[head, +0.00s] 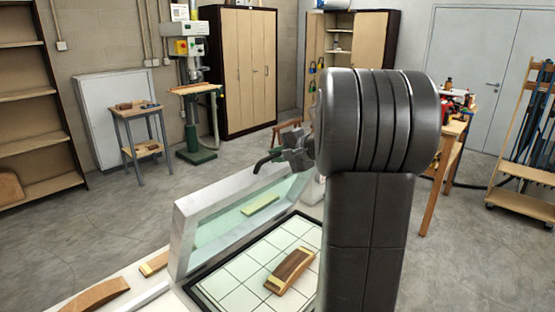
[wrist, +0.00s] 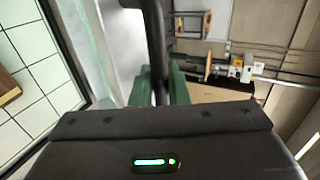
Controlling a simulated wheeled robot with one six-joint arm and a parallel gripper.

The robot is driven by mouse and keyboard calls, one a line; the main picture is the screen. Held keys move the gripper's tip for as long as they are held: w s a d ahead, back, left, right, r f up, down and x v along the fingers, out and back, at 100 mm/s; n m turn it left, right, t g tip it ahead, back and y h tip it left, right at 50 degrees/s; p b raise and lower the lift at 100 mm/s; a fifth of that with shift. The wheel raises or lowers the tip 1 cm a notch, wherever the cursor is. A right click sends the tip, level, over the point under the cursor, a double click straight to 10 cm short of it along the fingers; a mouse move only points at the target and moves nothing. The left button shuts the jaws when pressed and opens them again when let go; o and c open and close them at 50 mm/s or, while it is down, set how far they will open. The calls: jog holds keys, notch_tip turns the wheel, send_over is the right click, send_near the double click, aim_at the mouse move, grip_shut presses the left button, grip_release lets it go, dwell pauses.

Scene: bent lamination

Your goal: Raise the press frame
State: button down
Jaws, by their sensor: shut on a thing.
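The press frame (head: 180,240) is a pale frame holding a translucent greenish membrane (head: 225,222). It stands tilted up along the far side of the white gridded bed (head: 240,278), clear of it. My gripper (head: 292,158) is at the frame's top edge, partly hidden behind my arm. In the wrist view, my gripper's green fingers (wrist: 160,88) are shut on a dark bar-like handle (wrist: 155,40). The frame's pale edge also shows there (wrist: 112,45). A curved striped wood lamination on a form (head: 291,270) lies on the bed.
Curved wood pieces (head: 98,294) lie on the pale surface at the front left. A small workbench (head: 140,112), a drill press (head: 190,50) and cabinets (head: 238,70) stand farther back. Open floor lies beyond the press. A wooden-legged table (head: 446,165) stands at the right.

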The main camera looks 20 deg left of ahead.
jog(key=shift+w+a+r, duration=0.15)
jog(key=shift+a, duration=0.2)
jog(key=c, duration=1.5)
grip_release()
jog(key=shift+d, duration=0.1)
jog(key=b+v, duration=0.3)
jog(key=v, duration=1.1)
jog(key=shift+a, duration=0.2)
